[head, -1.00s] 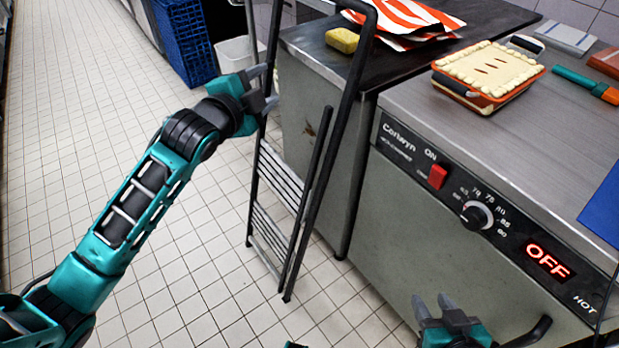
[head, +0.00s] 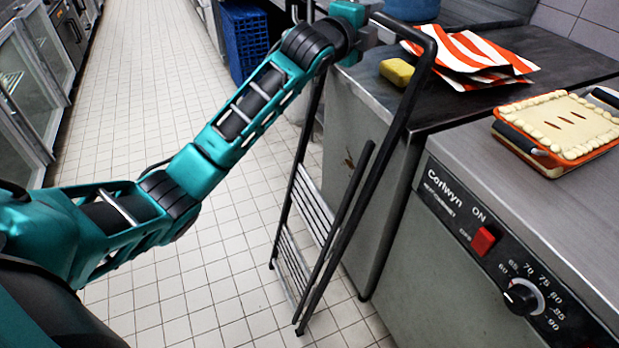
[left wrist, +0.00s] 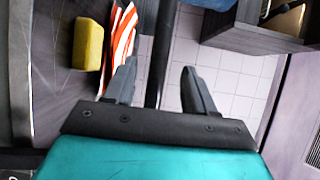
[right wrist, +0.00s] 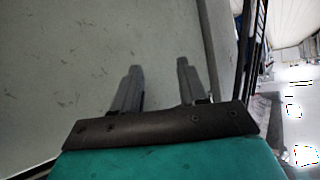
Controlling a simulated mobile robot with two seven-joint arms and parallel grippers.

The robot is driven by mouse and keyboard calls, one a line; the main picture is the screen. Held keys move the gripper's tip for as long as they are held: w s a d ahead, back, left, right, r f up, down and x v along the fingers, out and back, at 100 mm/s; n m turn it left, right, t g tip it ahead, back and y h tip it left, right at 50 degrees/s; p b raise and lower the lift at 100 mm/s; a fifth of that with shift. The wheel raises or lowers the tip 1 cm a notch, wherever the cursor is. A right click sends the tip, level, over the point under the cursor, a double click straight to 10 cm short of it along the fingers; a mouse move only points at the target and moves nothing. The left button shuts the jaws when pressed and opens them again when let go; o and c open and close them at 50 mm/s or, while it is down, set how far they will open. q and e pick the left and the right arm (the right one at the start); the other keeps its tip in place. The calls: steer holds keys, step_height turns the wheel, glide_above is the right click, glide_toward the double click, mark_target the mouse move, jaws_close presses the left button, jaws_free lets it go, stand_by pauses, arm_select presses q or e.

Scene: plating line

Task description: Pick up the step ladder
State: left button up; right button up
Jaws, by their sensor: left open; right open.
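The step ladder (head: 345,240) is a dark metal frame with slatted steps. It stands on the tiled floor beside the steel counter, its looped top rail rising above the counter edge. My left gripper is at the top of the ladder in the head view, with its fingers mostly hidden. In the left wrist view my left gripper (left wrist: 158,72) is open, and a dark ladder rail (left wrist: 159,45) shows between its fingers, not clamped. My right gripper (right wrist: 158,82) is open and empty in the right wrist view, facing a plain grey-green panel. It is out of the head view.
The counter (head: 462,108) holds a yellow sponge (head: 397,72) and striped cloth (head: 470,55) close to the ladder's top. A warmer unit (head: 490,200) with a pie (head: 565,125) stands at right. Blue crates (head: 245,40) are behind. The tiled aisle at left is clear.

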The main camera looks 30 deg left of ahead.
mark_target(377, 13)
arm_select(q)
steer(key=shift+w+a+f, duration=0.1)
steer(key=shift+w, duration=1)
steer(key=shift+w+a+f, duration=0.1)
steer(key=shift+w, duration=1)
steer(key=shift+w+d+b, duration=0.15)
steer(key=shift+w+b, duration=0.15)
steer(key=shift+w, duration=0.4)
steer(key=shift+c, duration=0.3)
jaws_close()
steer(key=shift+r, duration=0.55)
steer(key=shift+f, duration=0.1)
